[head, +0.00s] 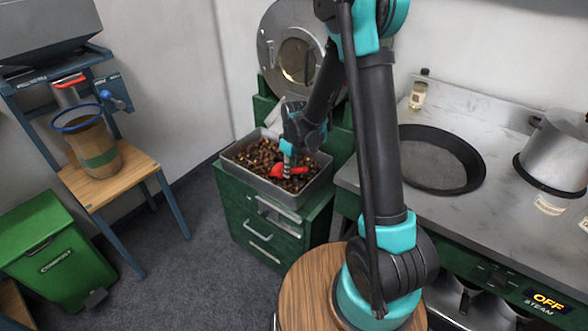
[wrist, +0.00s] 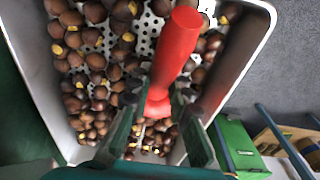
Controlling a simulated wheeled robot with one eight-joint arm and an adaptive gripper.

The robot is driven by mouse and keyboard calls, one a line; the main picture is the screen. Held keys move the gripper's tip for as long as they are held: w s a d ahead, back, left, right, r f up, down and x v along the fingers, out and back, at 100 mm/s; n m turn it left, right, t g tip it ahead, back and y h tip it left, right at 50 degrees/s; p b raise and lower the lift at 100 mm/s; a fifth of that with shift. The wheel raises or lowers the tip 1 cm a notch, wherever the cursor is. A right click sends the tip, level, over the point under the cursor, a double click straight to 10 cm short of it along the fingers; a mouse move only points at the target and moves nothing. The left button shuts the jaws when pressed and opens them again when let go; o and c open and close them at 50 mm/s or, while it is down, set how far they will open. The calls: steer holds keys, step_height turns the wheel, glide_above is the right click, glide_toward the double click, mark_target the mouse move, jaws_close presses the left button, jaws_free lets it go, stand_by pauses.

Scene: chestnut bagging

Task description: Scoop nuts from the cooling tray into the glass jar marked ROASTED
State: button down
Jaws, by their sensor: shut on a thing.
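The metal cooling tray (head: 262,191) sits on a green drawer cabinet and holds many brown nuts (head: 262,153). In the wrist view the nuts (wrist: 72,60) lie thickest at the left and bottom; perforated floor shows between them. My gripper (head: 288,160) is low over the tray, its fingers (wrist: 157,98) shut on a red tool (wrist: 175,48), also visible in the head view (head: 290,171). The tool's working end is not clear. No glass jar marked ROASTED is recognisable. A brown, sack-like container (head: 92,145) with blue rim and green band stands on a wooden seat at left.
A green compost bin (head: 58,250) stands at the lower left. A round metal drum door (head: 297,55) rises behind the tray. Dark floor lies clear between the seat and the cabinet.

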mark_target(279, 166)
steer(key=shift+t+y, duration=0.3)
steer(key=shift+y, duration=0.1)
steer(key=shift+w+a+f, duration=0.25)
steer(key=shift+w+a, duration=0.3)
steer(key=shift+a, duration=0.15)
steer(key=shift+w+a+f, duration=0.2)
steer(key=shift+w+a, duration=0.3)
steer(key=shift+a, duration=0.2)
steer(key=shift+w+a+f, duration=0.25)
steer(key=shift+w+a, duration=0.3)
steer(key=shift+a, duration=0.15)
steer(key=shift+t+y, duration=0.4)
steer(key=shift+y, duration=0.1)
steer(key=shift+w+a+f, duration=0.25)
steer(key=shift+w+a, duration=0.55)
steer(key=shift+a, duration=0.2)
steer(key=shift+w+a+f, duration=0.2)
steer(key=shift+w+a, duration=0.6)
steer(key=shift+a, duration=0.2)
steer(key=shift+w+a, duration=0.15)
steer(key=shift+a, duration=0.05)
steer(key=shift+r+t+y, duration=0.8)
steer(key=shift+r+y, duration=0.05)
steer(key=shift+y, duration=0.15)
steer(key=v, duration=0.6)
steer(key=shift+w+a+r+t+y, duration=0.2)
steer(key=shift+a+t+y, duration=0.1)
steer(key=shift+y, duration=0.1)
steer(key=shift+d, duration=0.1)
